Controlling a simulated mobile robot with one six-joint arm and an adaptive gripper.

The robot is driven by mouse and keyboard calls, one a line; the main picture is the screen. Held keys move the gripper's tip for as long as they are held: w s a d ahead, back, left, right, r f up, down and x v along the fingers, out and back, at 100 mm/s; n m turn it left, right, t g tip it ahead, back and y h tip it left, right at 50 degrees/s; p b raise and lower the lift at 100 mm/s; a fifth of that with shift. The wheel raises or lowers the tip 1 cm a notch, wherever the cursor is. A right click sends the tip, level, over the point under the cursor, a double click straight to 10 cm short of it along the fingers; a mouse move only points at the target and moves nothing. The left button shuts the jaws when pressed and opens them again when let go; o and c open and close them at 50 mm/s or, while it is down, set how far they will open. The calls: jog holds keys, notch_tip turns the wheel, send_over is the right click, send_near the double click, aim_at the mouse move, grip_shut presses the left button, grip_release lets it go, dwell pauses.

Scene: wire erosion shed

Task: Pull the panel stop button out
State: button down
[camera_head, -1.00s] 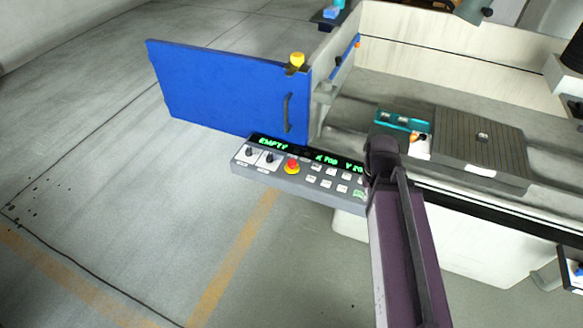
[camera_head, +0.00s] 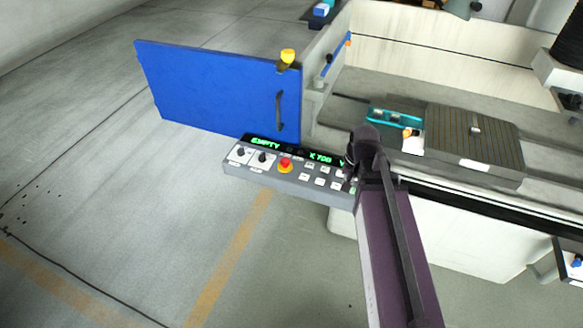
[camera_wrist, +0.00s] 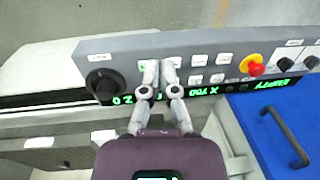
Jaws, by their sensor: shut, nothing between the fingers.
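The panel stop button (camera_head: 285,165) is a red mushroom knob on a yellow base, on the grey control panel (camera_head: 290,185). In the wrist view the stop button (camera_wrist: 256,67) is at the right, beside the green display. My gripper (camera_wrist: 160,68) is shut and empty, its fingers over the panel's white keys left of the button in that view, apart from it. In the head view my arm covers the panel's right end, and the fingers are mostly hidden. Whether the button is pressed in or out cannot be told.
A blue door (camera_head: 215,95) with a dark handle stands behind the panel. Two black knobs (camera_head: 262,157) sit beside the button, and a large black dial (camera_wrist: 104,83) is at the panel's other end. The machine bed (camera_head: 470,140) lies to the right. Floor in front is clear.

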jog(key=w+a+f+m+t+y+b, duration=0.1)
jog(key=w+a+f+m+y+b, duration=0.1)
jog(key=w+a+m+b, duration=0.3)
jog(key=w+a+f+m+t+y+b, duration=0.1)
jog(key=w+a+f+m+y+b, duration=0.2)
jog(key=w+m, duration=1)
jog(key=shift+w+a+f+b, duration=0.9)
jog(key=shift+a+f, duration=0.35)
jog(key=shift+a, duration=0.65)
jog(key=shift+f, duration=0.1)
jog(key=b, duration=0.4)
send_near(289, 167)
jog(key=shift+x, duration=1.15)
jog(key=shift+b+x, duration=2.15)
jog(key=shift+x, duration=0.35)
